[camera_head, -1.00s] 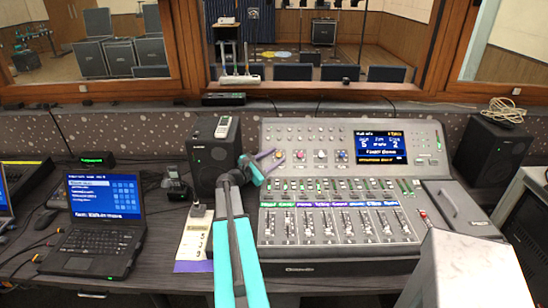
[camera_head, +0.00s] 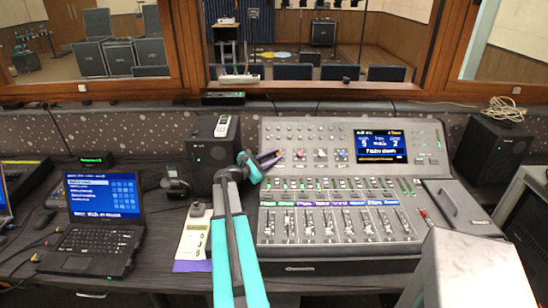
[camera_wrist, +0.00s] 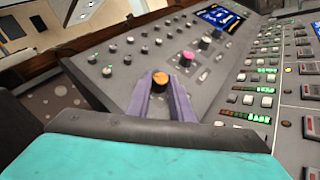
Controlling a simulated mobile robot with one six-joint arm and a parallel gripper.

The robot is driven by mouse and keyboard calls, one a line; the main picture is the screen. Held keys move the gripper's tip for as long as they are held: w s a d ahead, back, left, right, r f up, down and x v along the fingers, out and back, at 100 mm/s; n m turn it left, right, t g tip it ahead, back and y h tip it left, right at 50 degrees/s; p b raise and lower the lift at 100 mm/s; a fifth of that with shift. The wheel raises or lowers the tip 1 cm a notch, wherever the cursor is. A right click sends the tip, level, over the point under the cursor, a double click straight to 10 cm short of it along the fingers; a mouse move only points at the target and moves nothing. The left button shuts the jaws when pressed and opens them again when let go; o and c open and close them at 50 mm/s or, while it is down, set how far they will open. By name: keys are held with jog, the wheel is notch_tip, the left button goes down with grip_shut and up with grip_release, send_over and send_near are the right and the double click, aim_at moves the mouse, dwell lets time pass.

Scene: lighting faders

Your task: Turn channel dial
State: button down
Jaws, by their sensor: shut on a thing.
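The mixing desk (camera_head: 345,262) stands on the table, with a row of coloured dials on its upper panel. An orange dial (camera_wrist: 160,78) sits at the near end of that row in the wrist view. My gripper (camera_wrist: 163,85) has purple fingers, closed around the orange dial. In the head view my gripper (camera_head: 272,160) reaches the upper left of the desk and hides the orange dial. A pink dial (camera_wrist: 187,57), a pale dial (camera_wrist: 206,43) and a blue dial (camera_wrist: 217,32) stand beyond it. The lit screen (camera_head: 380,146) is at the desk's upper right; its text is too small to read surely.
Rows of faders (camera_head: 338,222) and small lit buttons cover the lower desk. A black speaker (camera_head: 211,155) stands close on the left of my gripper. A laptop (camera_head: 100,225) and a paper sheet (camera_head: 193,238) lie to the left. Another speaker (camera_head: 490,150) stands at right.

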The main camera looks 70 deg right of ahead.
jog(key=c, duration=1.6)
grip_release()
jog(key=shift+o, duration=0.2)
jog(key=shift+a, duration=0.1)
jog(key=b+v, duration=0.3)
jog(key=v, duration=1)
jog(key=shift+a+b, duration=0.3)
jog(key=shift+b, duration=0.05)
jog(key=shift+w, duration=0.15)
